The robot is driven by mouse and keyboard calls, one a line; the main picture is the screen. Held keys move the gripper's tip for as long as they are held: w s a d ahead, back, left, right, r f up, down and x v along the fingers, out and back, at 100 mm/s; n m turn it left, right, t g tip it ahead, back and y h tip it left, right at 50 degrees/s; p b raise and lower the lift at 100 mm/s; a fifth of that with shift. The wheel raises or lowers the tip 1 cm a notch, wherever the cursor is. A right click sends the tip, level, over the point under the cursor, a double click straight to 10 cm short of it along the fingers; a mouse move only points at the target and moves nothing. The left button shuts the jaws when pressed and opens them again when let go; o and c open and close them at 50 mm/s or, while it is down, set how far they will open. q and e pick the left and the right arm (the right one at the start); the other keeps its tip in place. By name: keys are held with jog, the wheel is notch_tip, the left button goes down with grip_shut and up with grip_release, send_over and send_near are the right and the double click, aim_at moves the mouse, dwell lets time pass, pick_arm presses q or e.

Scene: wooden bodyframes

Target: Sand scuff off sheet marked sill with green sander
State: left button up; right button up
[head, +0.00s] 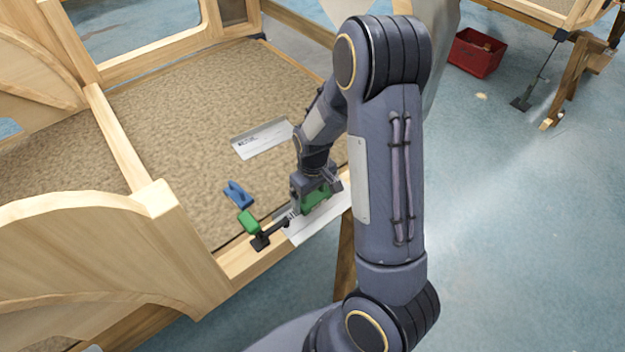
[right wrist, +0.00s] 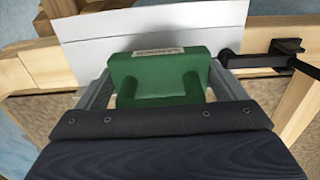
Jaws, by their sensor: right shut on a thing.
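My right gripper (head: 318,188) is shut on the green sander (head: 315,200), at the front edge of the wooden frame. In the right wrist view the sander (right wrist: 158,72) sits between the two fingers, a pale label on its top. The sander is over a white sheet (head: 318,228) that lies on the wooden sill and overhangs its edge. The sheet also shows in the right wrist view (right wrist: 150,35). I cannot tell whether the sander touches it. No scuff shows; the sander and arm cover part of the sheet. No marking is readable on this sheet. My left gripper is out of view.
A clamp with a green handle (head: 249,222) and black bar is on the sill beside the sheet. A blue tool (head: 237,194) and a second printed sheet (head: 262,138) lie on the brown floor panel. A red crate (head: 476,53) stands far right. Curved wooden panels rise at left.

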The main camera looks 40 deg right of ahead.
notch_tip(320, 180, up, 2)
jog(key=shift+w+a+r+p, duration=0.1)
jog(key=shift+p, duration=0.5)
jog(key=shift+r+p, duration=0.95)
jog(key=shift+r, duration=0.35)
